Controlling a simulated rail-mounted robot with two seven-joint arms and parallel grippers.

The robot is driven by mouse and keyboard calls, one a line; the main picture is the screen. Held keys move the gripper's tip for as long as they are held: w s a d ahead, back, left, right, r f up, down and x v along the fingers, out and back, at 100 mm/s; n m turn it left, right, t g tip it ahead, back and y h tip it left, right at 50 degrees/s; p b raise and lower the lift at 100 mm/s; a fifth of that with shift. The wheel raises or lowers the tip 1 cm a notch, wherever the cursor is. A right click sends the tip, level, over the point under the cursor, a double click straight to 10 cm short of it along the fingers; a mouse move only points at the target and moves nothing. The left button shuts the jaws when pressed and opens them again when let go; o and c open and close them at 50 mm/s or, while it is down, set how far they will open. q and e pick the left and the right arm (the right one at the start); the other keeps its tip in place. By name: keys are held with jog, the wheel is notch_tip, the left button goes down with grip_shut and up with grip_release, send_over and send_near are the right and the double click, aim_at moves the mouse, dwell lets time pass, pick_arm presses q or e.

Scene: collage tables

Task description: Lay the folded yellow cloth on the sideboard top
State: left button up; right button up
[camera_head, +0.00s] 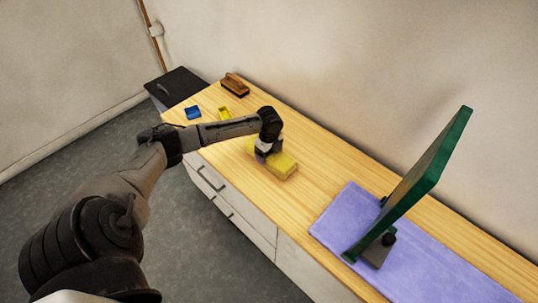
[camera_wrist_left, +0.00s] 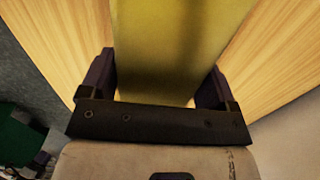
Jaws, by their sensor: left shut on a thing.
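The folded yellow cloth (camera_head: 283,168) is a thick block at the middle of the wooden sideboard top (camera_head: 312,168). My left gripper (camera_head: 265,156) comes down onto it from above and is shut on it. In the left wrist view the cloth (camera_wrist_left: 178,45) fills the space between the two dark fingers of the gripper (camera_wrist_left: 160,85). The cloth lies flat, at or just above the wood; I cannot tell whether it touches. The arm hides part of it. My right gripper is not in view.
A lilac mat (camera_head: 335,221) with a tilted green panel on a stand (camera_head: 425,165) occupies the right. A brown brush (camera_head: 235,85), a small yellow item (camera_head: 225,113) and a blue item (camera_head: 193,113) sit at the far left end. Bare wood surrounds the cloth.

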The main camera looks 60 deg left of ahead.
pick_arm(q)
jog(key=shift+f, duration=0.35)
jog(key=o, duration=0.8)
jog(key=shift+f, duration=0.1)
notch_tip(320, 180, up, 11)
jog(key=p, duration=0.4)
jog(key=shift+r, duration=0.7)
